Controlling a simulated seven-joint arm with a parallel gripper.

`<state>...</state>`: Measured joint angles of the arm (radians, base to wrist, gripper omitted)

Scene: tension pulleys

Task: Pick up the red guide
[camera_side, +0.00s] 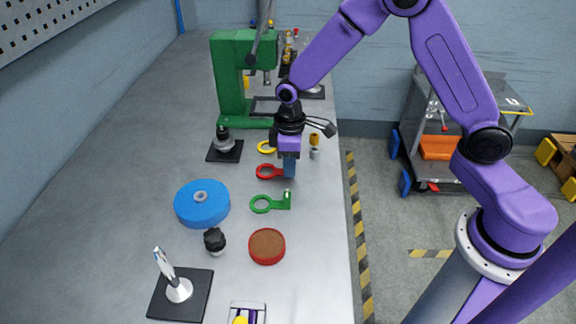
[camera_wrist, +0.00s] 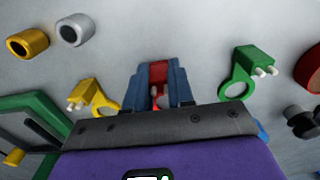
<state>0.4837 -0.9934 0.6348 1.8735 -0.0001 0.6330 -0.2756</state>
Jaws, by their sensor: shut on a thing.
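The red guide (camera_side: 267,171) has a flat ring and a block end. In the side view its ring shows just left of my gripper (camera_side: 289,172), which points down over the bench. In the wrist view the red block (camera_wrist: 158,72) sits between the two blue fingers of my gripper (camera_wrist: 160,80). The fingers are shut on it. Most of the ring is hidden in the wrist view behind the gripper body. The guide is at or very near bench height; I cannot tell whether it touches the bench.
A green guide (camera_side: 262,204) lies nearer the camera and a yellow guide (camera_side: 266,147) lies farther back. A blue disc (camera_side: 202,203), a red-rimmed round part (camera_side: 267,246) and a green press (camera_side: 231,75) stand around. Small yellow and grey cylinders (camera_side: 314,154) are right of my gripper.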

